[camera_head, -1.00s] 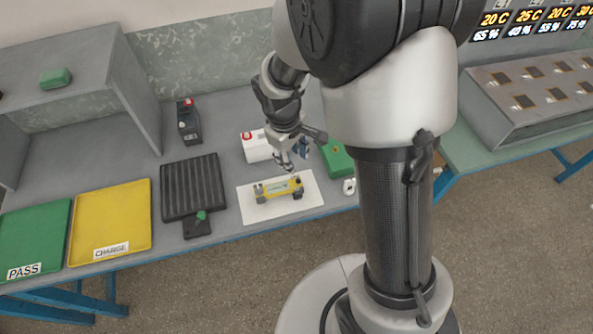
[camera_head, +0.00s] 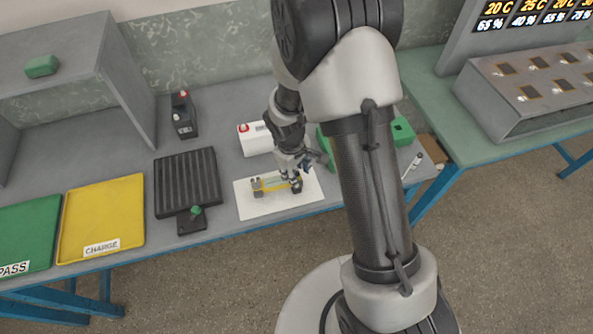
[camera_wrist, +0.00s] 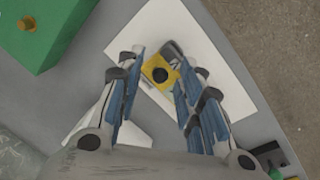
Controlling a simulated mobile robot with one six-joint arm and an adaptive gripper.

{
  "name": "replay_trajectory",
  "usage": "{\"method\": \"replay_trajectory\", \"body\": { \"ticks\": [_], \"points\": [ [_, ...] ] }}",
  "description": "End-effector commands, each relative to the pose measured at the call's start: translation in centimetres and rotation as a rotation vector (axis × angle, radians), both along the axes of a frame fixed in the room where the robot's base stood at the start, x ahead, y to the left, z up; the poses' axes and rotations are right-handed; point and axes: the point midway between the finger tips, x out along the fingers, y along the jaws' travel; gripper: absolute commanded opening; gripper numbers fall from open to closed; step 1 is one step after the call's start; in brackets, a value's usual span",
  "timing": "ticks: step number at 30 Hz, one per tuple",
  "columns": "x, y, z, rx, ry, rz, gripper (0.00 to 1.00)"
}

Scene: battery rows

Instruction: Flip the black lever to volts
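A yellow meter-like device (camera_head: 272,186) with grey end blocks lies on a white sheet (camera_head: 245,208) on the bench. Any volts marking is too small to read. My gripper (camera_head: 292,172) is over the right end of the device in the head view. In the wrist view, my gripper (camera_wrist: 154,72) has its blue-padded fingers apart, one on each side of the yellow top. I cannot tell whether they touch it. The gripper hides part of the device.
A black ribbed plate (camera_head: 187,180) with a green knob (camera_head: 196,210) is left of the sheet. A white box with a red button (camera_head: 256,139) and a black unit (camera_head: 184,118) stand behind. A green box (camera_wrist: 40,30) is close by. A yellow tray (camera_head: 102,215) is further left.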

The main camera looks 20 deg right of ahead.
Motion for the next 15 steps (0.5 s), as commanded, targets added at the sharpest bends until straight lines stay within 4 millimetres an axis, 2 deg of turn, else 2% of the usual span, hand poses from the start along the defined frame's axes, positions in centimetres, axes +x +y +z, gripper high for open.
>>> {"method": "replay_trajectory", "body": {
  "ticks": [2,15],
  "points": [
    [0.0,-0.01,0.02,0.0,0.0,0.0,0.34],
    [0.0,0.0,0.03,0.0,0.0,0.0,0.05]
  ]
}}
